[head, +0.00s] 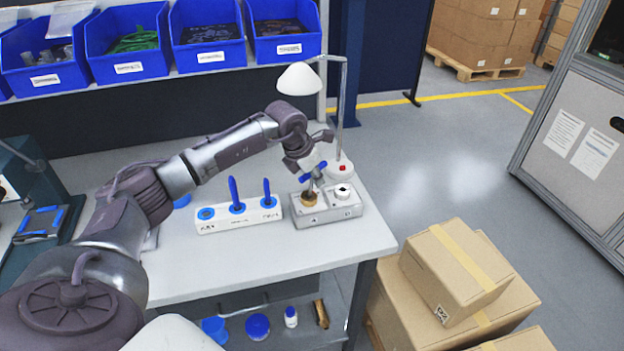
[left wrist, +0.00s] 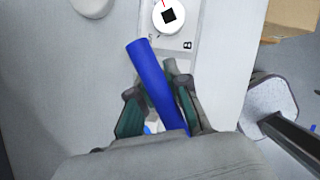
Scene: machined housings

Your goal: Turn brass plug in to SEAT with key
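A grey housing (head: 328,215) sits near the right end of the table. It holds a brass plug (head: 310,201) on the left and a white plug (head: 343,190) with a dark square socket on the right; the white one also shows in the left wrist view (left wrist: 180,23). A key with a blue handle (head: 315,173) stands over the brass plug, its dark shaft reaching down to it. My left gripper (left wrist: 160,100) is shut on the key, the blue bar lying slanted between its fingers. The key's lower end is hidden. My right gripper is not in view.
A white rack (head: 238,226) left of the housing holds upright blue-handled tools. A white lamp (head: 299,80) and its post stand behind the housing, with a red button (head: 342,168) near the base. Blue bins line the back shelf; cartons (head: 455,275) stand right of the table.

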